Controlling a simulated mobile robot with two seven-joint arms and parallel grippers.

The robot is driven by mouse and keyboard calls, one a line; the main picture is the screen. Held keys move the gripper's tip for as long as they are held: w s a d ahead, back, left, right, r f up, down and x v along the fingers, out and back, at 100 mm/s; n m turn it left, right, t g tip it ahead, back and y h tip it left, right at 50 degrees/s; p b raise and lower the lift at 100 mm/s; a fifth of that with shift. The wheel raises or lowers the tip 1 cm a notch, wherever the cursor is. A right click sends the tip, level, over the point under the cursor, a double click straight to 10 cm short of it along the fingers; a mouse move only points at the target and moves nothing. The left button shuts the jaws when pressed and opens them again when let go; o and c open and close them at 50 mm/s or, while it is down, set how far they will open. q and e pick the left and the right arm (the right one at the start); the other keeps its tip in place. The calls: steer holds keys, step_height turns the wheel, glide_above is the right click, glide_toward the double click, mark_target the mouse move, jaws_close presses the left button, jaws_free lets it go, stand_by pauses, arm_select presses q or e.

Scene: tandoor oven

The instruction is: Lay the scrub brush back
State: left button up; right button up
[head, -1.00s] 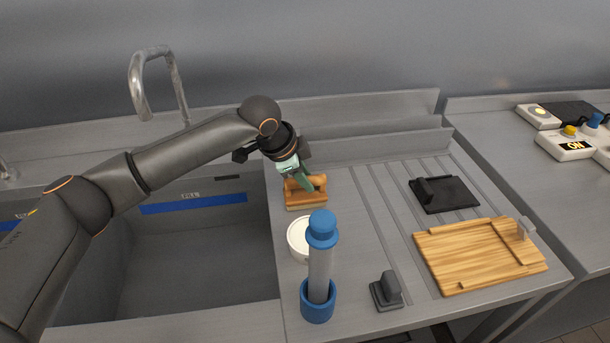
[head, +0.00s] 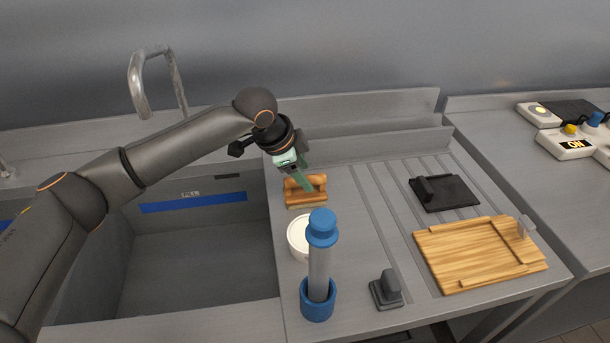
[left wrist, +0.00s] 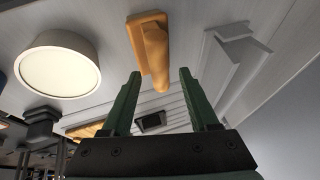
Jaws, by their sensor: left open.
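The scrub brush (head: 306,197) is a wooden block with a rounded handle. It lies on the drainboard beside the sink, behind the white round tub. In the left wrist view the brush (left wrist: 150,45) shows beyond and between the fingertips. My left gripper (head: 304,178) has green fingers and is just above the brush in the head view. My right gripper is not in view.
A white round tub (head: 299,238) and a blue-capped cylinder in a blue cup (head: 318,300) stand in front of the brush. A grey block (head: 387,291), wooden board (head: 470,262) and black tray (head: 455,194) lie rightward. The sink (head: 190,260) is left.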

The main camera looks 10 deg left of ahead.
arm_select(q)
steer(key=v, duration=1)
steer(key=shift+r, duration=0.2)
